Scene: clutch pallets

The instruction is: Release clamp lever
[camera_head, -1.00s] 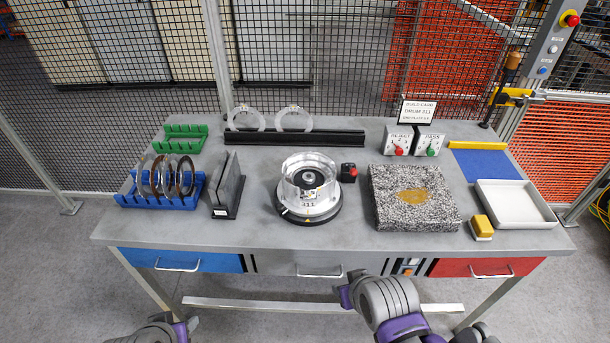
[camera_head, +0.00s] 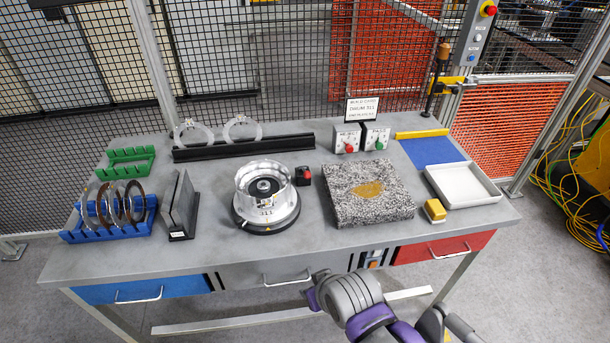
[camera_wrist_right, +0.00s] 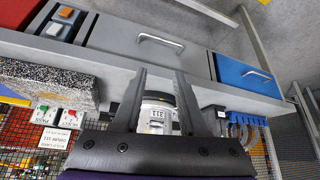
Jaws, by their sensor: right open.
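I cannot make out a separate clamp lever on the fixture. My right gripper (camera_head: 318,290) is in front of the bench's front edge, short of the drum. In the right wrist view, its two dark fingers (camera_wrist_right: 161,76) are apart and empty, with the drum (camera_wrist_right: 157,115) seen beyond and between them. My left gripper is out of view.
A speckled stone slab (camera_head: 345,208) lies right of the drum, with a yellow block (camera_head: 435,210) and white tray (camera_head: 487,200) beyond. Black upright plates (camera_head: 182,205) and a blue ring rack (camera_head: 80,237) stand left. A black rail (camera_head: 245,148) runs behind.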

